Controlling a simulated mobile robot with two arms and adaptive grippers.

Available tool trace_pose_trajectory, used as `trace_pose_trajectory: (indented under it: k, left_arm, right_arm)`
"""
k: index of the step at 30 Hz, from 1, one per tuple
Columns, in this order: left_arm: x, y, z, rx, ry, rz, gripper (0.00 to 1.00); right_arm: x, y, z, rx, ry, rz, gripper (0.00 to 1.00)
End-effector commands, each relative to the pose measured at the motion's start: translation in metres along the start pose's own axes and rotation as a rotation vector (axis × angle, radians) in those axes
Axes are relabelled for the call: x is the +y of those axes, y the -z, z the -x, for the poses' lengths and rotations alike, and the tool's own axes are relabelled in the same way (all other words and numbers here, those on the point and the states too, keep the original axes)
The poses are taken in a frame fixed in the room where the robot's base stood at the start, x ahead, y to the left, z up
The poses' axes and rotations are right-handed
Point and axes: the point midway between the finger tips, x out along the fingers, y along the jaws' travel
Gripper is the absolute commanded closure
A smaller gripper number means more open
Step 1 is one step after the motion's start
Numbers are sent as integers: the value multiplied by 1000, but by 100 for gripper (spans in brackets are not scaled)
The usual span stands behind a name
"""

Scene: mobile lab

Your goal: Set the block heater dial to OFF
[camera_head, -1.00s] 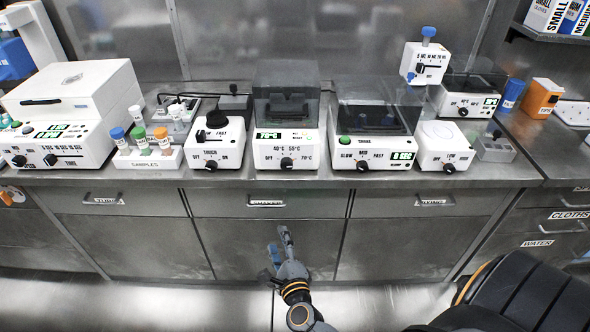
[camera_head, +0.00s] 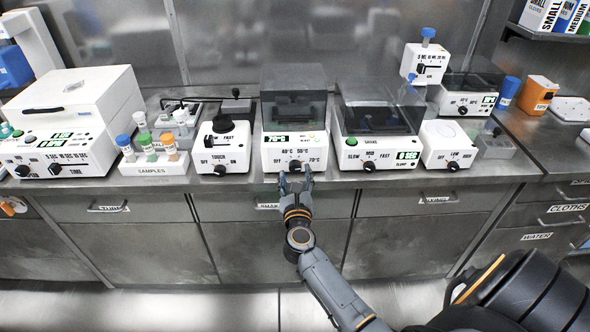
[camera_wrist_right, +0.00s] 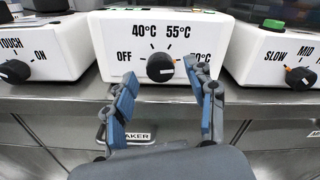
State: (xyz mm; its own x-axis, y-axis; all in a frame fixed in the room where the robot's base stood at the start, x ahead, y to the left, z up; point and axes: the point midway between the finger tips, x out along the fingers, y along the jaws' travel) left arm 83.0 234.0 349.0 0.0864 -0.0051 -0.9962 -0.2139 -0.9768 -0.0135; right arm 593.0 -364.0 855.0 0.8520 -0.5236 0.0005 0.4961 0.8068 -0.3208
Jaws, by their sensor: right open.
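The block heater (camera_head: 294,148) is a white box with a dark lid, in the middle of the counter. Its round black dial (camera_head: 295,165) sits low on the front. In the right wrist view the dial (camera_wrist_right: 160,68) shows between the OFF label at left and the 70°C label at right, which a finger partly covers. An orange mark shows at the dial's right edge, towards 70°C, and a pale mark on its face. My right gripper (camera_head: 295,178) is open just in front of the dial, one finger either side. Contact cannot be told. My left gripper is out of view.
The touch-switch device (camera_head: 222,150) stands close left of the heater and the shaker (camera_head: 377,150) close right. A sample rack (camera_head: 153,167) is farther left. The counter edge and a drawer handle (camera_wrist_right: 125,133) lie below my gripper.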

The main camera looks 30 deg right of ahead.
Motion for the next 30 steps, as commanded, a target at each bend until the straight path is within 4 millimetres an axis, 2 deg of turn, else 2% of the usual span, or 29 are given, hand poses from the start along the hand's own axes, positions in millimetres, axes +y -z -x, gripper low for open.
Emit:
trace_pose_trajectory:
  k: [1, 6, 15, 16, 24, 30]
  left_arm:
    - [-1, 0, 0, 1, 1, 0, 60]
    - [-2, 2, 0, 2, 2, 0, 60]
    - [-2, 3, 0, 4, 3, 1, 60]
    - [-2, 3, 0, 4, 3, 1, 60]
    - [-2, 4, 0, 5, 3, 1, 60]
    - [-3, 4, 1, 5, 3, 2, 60]
  right_arm:
    - [0, -1, -7, -1, 0, 1, 44]
    - [0, 0, -20, 0, -1, 1, 44]
    - [1, 0, -22, 1, -1, 0, 44]
    - [1, 0, -22, 1, -1, 0, 46]
    - [1, 0, -22, 0, -1, 1, 98]
    - [1, 0, -22, 1, -1, 11, 98]
